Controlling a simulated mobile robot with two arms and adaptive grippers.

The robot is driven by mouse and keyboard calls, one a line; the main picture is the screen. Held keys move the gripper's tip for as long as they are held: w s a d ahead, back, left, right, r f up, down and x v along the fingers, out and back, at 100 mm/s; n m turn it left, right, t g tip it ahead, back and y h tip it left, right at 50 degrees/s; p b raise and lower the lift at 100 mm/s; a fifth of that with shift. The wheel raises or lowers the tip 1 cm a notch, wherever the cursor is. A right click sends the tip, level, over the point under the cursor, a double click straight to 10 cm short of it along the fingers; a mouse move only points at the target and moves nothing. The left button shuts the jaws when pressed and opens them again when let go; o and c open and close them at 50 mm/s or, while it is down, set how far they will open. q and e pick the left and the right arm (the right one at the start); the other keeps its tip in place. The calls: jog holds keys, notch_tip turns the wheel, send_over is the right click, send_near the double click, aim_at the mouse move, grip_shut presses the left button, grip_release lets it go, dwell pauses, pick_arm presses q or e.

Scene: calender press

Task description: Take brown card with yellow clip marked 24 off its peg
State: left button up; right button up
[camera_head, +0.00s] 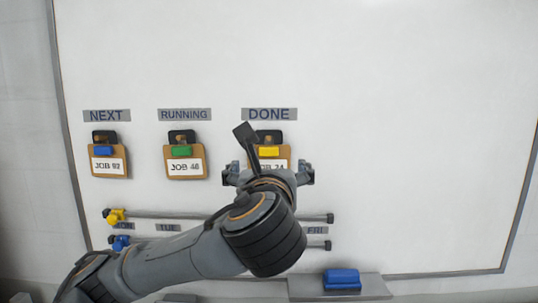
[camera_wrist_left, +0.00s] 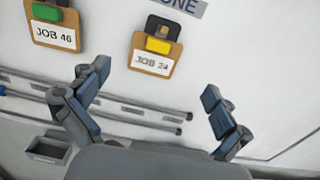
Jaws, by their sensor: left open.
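The brown card with the yellow clip (camera_head: 284,151) hangs under the DONE label, and its lower part is hidden behind my left gripper in the head view. The left wrist view shows the card (camera_wrist_left: 137,51) whole, with a white label reading JOB 24. Its yellow clip (camera_wrist_left: 158,45) sits at its top, below a black hanger. My left gripper (camera_head: 268,174) is in front of the board at the card's lower part. In the left wrist view its fingers (camera_wrist_left: 155,90) are spread wide and empty, with the card ahead between and beyond them. My right gripper is not in view.
Card JOB 46 (camera_head: 187,166) with a green clip hangs under RUNNING, and card JOB 92 (camera_head: 108,166) with a blue clip under NEXT. Two horizontal rails (camera_head: 170,215) run below. A blue eraser-like block (camera_head: 342,278) lies on a ledge. The board's right side is clear.

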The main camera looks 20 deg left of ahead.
aim_at(269, 151)
pick_arm(q)
jog(key=p+x, duration=0.3)
jog(key=x, duration=0.5)
jog(key=p+x, duration=0.3)
jog(key=x, duration=0.1)
jog(key=shift+w+a, duration=0.25)
jog(key=shift+w+a+f+p, duration=0.1)
jog(key=shift+w+p, duration=0.2)
jog(key=shift+w, duration=0.1)
jog(key=shift+c, duration=0.2)
jog(key=c, duration=0.6)
